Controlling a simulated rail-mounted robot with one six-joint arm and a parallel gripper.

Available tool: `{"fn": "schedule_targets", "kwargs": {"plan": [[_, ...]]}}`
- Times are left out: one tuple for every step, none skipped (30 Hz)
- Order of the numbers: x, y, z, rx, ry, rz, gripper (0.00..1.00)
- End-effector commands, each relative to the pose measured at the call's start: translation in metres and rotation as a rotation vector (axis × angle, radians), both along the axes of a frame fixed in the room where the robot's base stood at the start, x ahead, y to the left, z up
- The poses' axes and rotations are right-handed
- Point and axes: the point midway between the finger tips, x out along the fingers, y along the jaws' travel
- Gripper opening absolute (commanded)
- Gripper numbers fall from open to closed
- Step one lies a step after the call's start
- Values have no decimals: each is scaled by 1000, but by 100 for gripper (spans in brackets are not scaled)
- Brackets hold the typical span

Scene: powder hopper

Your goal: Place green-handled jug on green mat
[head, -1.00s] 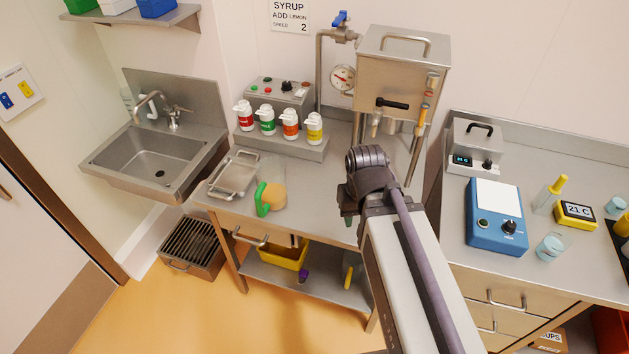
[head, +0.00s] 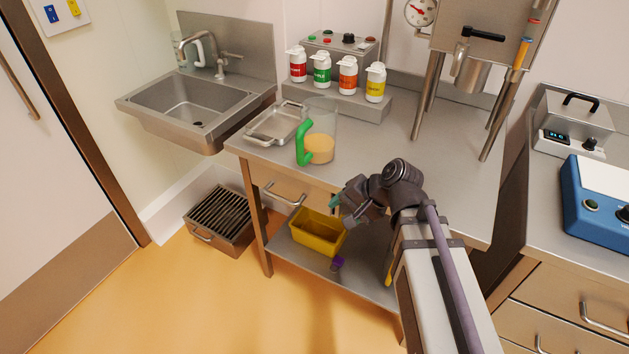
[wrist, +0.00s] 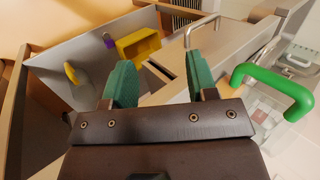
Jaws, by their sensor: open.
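The green-handled jug (head: 321,126) is a clear jug holding tan contents. It stands upright on the left part of the steel bench in the head view. Its green handle (head: 302,146) faces the front left, and the handle also shows large at the right of the wrist view (wrist: 278,84). My gripper (head: 336,205) is at the bench's front edge, below and right of the jug in the head view. In the wrist view my gripper (wrist: 162,80) has its teal fingers apart with nothing between them, and the handle lies right of both fingers. I see no green mat.
A steel tray (head: 262,138) lies left of the jug. Several bottles (head: 347,76) stand on a raised step behind it. A yellow bin (head: 317,242) sits on the lower shelf. A sink (head: 190,100) is at left. The bench right of the jug is clear.

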Motion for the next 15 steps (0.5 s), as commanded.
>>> {"fn": "schedule_targets", "kwargs": {"plan": [[15, 20, -49, 167, 38, -122, 53], [25, 33, -53, 294, 81, -216, 53], [39, 47, -52, 494, 172, -358, 53], [50, 54, -42, 653, 262, -466, 53], [60, 58, -25, 801, 362, -565, 53], [72, 57, 6, 976, 498, -677, 53], [78, 55, 24, 1081, 594, -743, 53], [83, 53, 34, 1166, 679, -797, 53], [87, 50, 41, 1250, 773, -851, 53], [89, 48, 44, 1288, 824, -880, 53], [91, 47, 45, 1309, 861, -902, 53], [92, 46, 45, 1320, 891, -923, 53], [92, 46, 45, 1323, 905, -929, 53], [92, 46, 45, 1324, 914, -932, 53], [92, 46, 45, 1325, 918, -933, 53]]}}
